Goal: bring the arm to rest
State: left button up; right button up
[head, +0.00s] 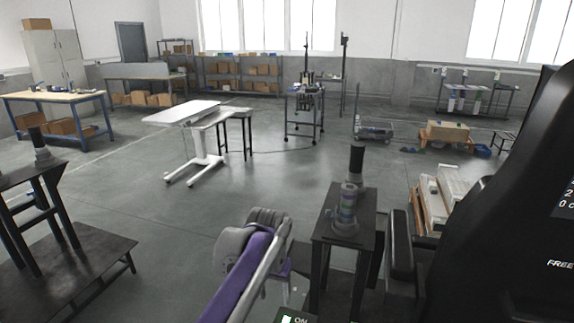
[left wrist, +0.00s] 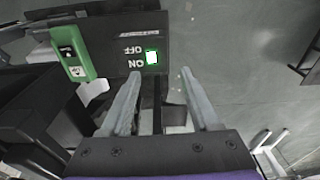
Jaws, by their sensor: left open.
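My left arm (head: 245,272), purple and grey, reaches in at the bottom middle of the head view. I cannot make out its fingertips there. In the left wrist view my left gripper (left wrist: 160,88) is open, with two grey fingers well apart and nothing between them. Beyond the fingertips is a dark panel (left wrist: 115,38) marked ON and OFF, upside down in this view. Its switch (left wrist: 152,57) is lit green. The fingers look apart from the switch. The panel's lit corner also shows at the bottom edge of the head view (head: 287,319). My right gripper is not in view.
A green switch box (left wrist: 73,50) is left of the lit switch. A dark stand (head: 347,230) with a grey cylindrical device is just right of my arm. A large black machine (head: 500,220) fills the right side. A white table (head: 180,113) stands farther off; floor before it is clear.

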pick_arm(q)
jog(key=s+a+f+n+t, duration=0.1)
jog(key=s+a+f, duration=0.1)
jog(key=s+a, duration=0.3)
jog(key=s+a+f+n+t+p, duration=0.1)
jog(key=s+a+f, duration=0.2)
jog(key=s, duration=0.9)
jog(key=s+a+f+n+t+p, duration=0.1)
jog(key=s+a+f+t, duration=0.1)
jog(key=s+a, duration=0.4)
jog(key=s+f, duration=0.1)
jog(key=s, duration=0.1)
jog(key=shift+s+a, duration=0.35)
jog(key=shift+s, duration=0.05)
